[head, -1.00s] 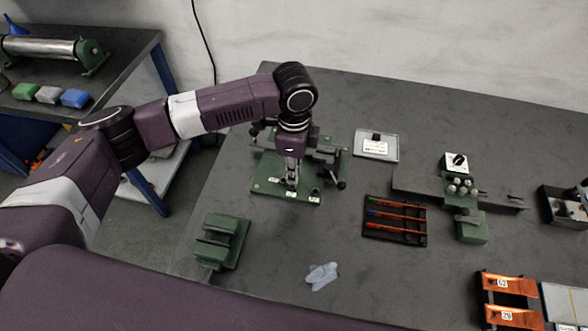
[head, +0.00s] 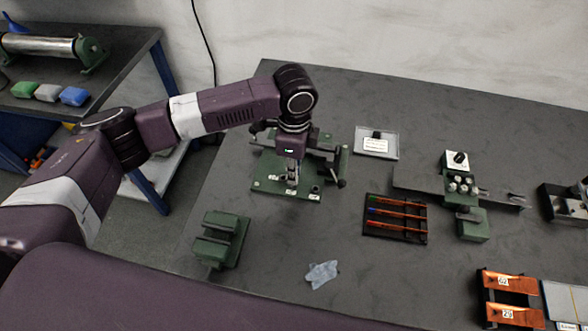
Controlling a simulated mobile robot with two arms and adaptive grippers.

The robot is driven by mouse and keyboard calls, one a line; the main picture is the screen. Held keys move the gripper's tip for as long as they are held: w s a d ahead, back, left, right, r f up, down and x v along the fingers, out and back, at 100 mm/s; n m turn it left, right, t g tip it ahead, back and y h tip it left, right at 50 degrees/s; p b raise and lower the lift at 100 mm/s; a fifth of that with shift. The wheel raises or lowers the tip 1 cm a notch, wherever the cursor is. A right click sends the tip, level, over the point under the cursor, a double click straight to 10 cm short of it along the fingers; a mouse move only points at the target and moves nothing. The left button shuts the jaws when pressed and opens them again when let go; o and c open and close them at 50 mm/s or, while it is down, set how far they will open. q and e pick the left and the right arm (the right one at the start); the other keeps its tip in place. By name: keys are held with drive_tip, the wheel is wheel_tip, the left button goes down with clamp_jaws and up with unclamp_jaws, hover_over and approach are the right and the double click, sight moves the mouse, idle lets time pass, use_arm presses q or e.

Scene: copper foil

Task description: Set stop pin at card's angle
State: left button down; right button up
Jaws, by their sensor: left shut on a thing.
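A green fixture plate (head: 264,185) with small white labels stands on the table under my left arm. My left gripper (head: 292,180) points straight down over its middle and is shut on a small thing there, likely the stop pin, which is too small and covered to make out. A dark hole or knob shows at the plate's front right. A card (head: 375,147) with printed lines lies in a light grey tray (head: 361,133) to the right of the fixture; its text is too small to read. My right gripper is out of view.
A black tray (head: 396,240) with several red-orange tools is right of the fixture. A green block (head: 222,240) and a crumpled pale cloth (head: 322,274) lie in front. A grey-green device with a dial (head: 457,160) stands further right. Orange numbered pieces (head: 512,282) are at lower right.

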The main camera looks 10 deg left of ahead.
use_arm(q)
drive_tip(key=shift+f, duration=0.6)
idle(0.3)
drive_tip(key=shift+f, duration=0.15)
idle(0.5)
drive_tip(key=c, duration=2.2)
unclamp_jaws()
drive_tip(key=shift+r+p, duration=1.55)
drive_tip(key=shift+p, duration=0.35)
